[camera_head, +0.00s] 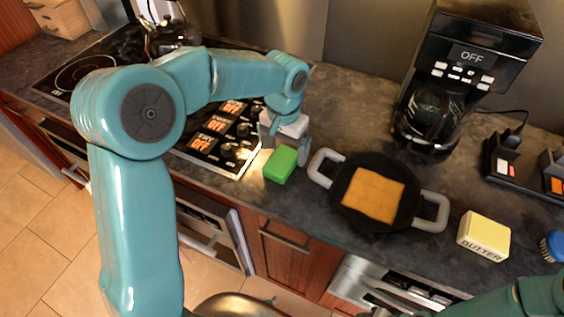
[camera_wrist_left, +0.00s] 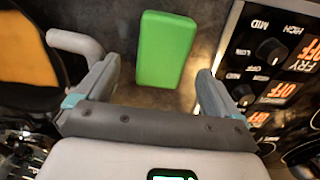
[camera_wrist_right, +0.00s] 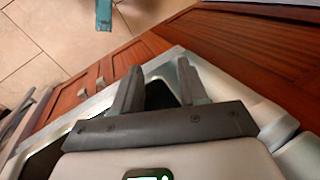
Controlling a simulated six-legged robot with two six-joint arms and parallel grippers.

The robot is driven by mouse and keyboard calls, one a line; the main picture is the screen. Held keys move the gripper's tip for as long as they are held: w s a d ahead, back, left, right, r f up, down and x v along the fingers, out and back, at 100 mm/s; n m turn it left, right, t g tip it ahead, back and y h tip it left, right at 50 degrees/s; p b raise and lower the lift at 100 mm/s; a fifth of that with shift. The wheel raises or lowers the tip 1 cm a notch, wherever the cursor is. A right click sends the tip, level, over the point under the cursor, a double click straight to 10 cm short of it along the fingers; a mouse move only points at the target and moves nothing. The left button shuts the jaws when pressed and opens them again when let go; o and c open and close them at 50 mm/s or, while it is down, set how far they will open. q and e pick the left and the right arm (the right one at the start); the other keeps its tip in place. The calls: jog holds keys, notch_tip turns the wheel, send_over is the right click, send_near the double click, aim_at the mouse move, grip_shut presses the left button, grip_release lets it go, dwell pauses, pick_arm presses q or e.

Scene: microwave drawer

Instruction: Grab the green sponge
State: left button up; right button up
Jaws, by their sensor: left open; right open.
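The green sponge (camera_head: 281,164) lies on the dark countertop between the stove controls and the black pan. It also shows in the left wrist view (camera_wrist_left: 166,50), just beyond the fingertips and between their lines. My left gripper (camera_head: 286,138) is open above and behind the sponge, fingers pointing down; it shows in the left wrist view (camera_wrist_left: 155,85) with nothing between the fingers. My right gripper (camera_wrist_right: 158,85) is open and empty in the right wrist view, low by the wooden cabinet fronts. In the head view only part of the right arm shows at bottom right.
A black pan (camera_head: 349,204) with grey handles holds a flat orange-brown slab, right of the sponge. The stove control panel (camera_head: 216,146) is close on the left. Butter (camera_head: 484,236) and a coffee maker (camera_head: 463,70) stand farther right. The counter's front edge is near the sponge.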

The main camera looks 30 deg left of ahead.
aim_at(283, 158)
pick_arm(q)
jog(key=f, duration=0.4)
jog(key=shift+w+a+f, duration=0.2)
jog(key=shift+w+f, duration=0.05)
jog(key=shift+f, duration=0.05)
jog(key=shift+s+d+r, duration=0.15)
jog(key=shift+s+r, duration=0.05)
jog(key=shift+s, duration=0.1)
jog(key=shift+w, duration=0.15)
jog(key=c, duration=1)
jog(key=shift+w+r, duration=0.1)
jog(key=shift+r, duration=0.5)
notch_tip(283, 158, up, 19)
jog(key=shift+f+p, duration=0.1)
jog(key=shift+p, duration=0.45)
